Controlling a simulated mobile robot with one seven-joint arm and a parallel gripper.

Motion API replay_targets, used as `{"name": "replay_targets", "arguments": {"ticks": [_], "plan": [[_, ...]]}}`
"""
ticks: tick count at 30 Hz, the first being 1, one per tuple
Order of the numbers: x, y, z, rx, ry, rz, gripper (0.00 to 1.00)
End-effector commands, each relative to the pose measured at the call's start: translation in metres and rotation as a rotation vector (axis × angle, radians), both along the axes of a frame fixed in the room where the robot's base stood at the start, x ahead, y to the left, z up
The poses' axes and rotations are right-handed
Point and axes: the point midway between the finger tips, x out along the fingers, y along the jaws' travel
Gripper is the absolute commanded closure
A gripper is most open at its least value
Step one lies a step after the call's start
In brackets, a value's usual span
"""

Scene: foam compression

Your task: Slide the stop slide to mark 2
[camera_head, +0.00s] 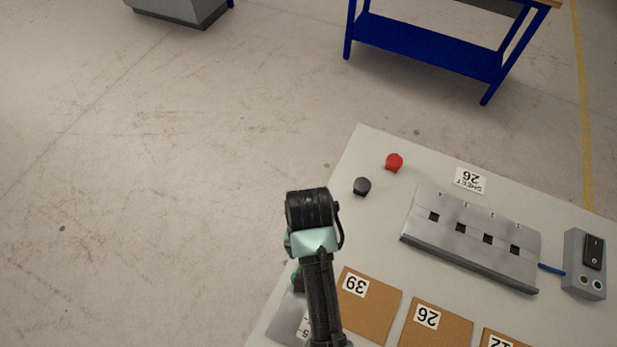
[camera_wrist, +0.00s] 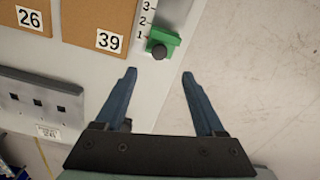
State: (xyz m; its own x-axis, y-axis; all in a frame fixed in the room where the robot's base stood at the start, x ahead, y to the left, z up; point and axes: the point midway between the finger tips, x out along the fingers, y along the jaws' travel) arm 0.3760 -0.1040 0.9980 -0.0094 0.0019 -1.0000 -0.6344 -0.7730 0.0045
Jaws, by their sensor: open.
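The stop slide is a green block (camera_wrist: 166,36) with a black round knob (camera_wrist: 160,52), in the upper middle of the wrist view. It sits at mark 1 of a white scale (camera_wrist: 144,20), with marks 2 and 3 further up the picture. My gripper (camera_wrist: 159,73) is open, with its two blue fingers apart. The knob lies just beyond the fingertips, roughly in line with the gap, and nothing is between the fingers. In the head view my arm hides most of the slide area and the fingertips.
Brown panels numbered 39 (camera_wrist: 95,22) and 26 (camera_wrist: 24,20) lie beside the scale. The head view shows a slotted metal block (camera_head: 470,240), a red knob (camera_head: 394,161), a black knob (camera_head: 362,186) and a grey switch box (camera_head: 584,264). Open floor lies left of the panel.

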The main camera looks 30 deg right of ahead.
Motion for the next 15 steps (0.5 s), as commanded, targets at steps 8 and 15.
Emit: {"name": "replay_targets", "arguments": {"ticks": [8, 15], "plan": [[0.000, 0.000, -0.054, 0.000, 0.000, 0.001, 0.29], [0.000, 0.000, -0.094, -0.001, -0.003, 0.002, 0.29]]}}
